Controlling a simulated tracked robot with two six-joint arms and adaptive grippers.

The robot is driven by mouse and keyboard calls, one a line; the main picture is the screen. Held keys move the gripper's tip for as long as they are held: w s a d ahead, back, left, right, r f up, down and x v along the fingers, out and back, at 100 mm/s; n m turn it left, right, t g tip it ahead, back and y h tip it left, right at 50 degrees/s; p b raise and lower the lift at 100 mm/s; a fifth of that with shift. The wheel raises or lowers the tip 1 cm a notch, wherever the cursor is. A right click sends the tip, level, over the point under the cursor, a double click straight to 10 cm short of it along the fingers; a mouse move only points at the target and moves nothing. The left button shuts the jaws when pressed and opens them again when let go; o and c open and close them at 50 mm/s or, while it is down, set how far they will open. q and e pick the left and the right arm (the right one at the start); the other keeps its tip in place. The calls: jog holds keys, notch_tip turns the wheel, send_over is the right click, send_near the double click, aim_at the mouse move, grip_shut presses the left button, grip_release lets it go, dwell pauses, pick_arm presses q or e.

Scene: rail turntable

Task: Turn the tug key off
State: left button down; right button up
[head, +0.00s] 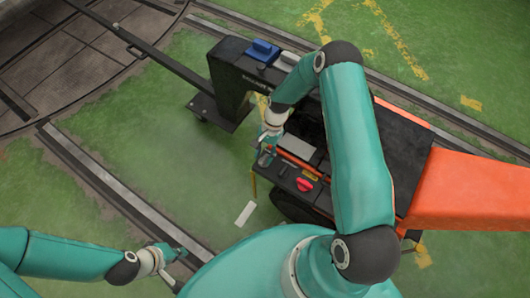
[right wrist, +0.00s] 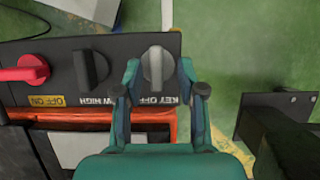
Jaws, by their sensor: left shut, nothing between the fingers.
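The tug key is a grey knob (right wrist: 157,68) on the dark control panel (right wrist: 55,90) in the right wrist view. Its grip stands upright in that picture, above an upside-down label reading KEY OFF, partly covered by a finger. My right gripper (right wrist: 159,66) has one finger on each side of the knob, with narrow gaps visible. In the head view my right gripper (head: 265,158) is at the left end of the tug's panel (head: 318,193) and hides the key. My left gripper (head: 181,255) is shut and empty, low over the floor at lower left.
A black knob (right wrist: 91,67) and a red switch (right wrist: 25,70) sit left of the key; the red switch also shows in the head view (head: 304,185). The tug has an orange body (head: 475,190) and a blue part (head: 262,50) on top. Rails (head: 120,190) cross the green floor.

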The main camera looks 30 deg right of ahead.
jog(key=v, duration=1.1)
jog(key=shift+r, duration=0.25)
jog(key=shift+w+d, duration=0.1)
jog(key=shift+d, duration=0.05)
